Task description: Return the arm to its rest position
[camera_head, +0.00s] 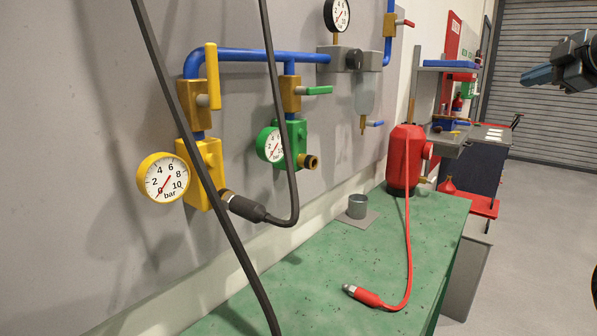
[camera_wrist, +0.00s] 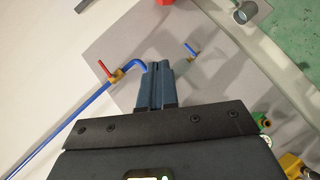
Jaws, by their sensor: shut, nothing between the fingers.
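My gripper (camera_head: 524,78) is at the upper right of the head view, in the air to the right of the wall and the green bench. Its blue fingers point left. In the wrist view the two fingers (camera_wrist: 158,68) lie side by side against each other, shut and empty. My gripper touches nothing. Most of my arm is outside the head view.
A green bench (camera_head: 330,270) carries a red tank (camera_head: 404,160), a red hose with a plug (camera_head: 368,297) and a metal cup (camera_head: 357,206). Wall piping (camera_head: 240,55) has yellow and green valve blocks with gauges. A black hose (camera_head: 200,170) hangs in front. Open floor (camera_head: 540,230) lies right.

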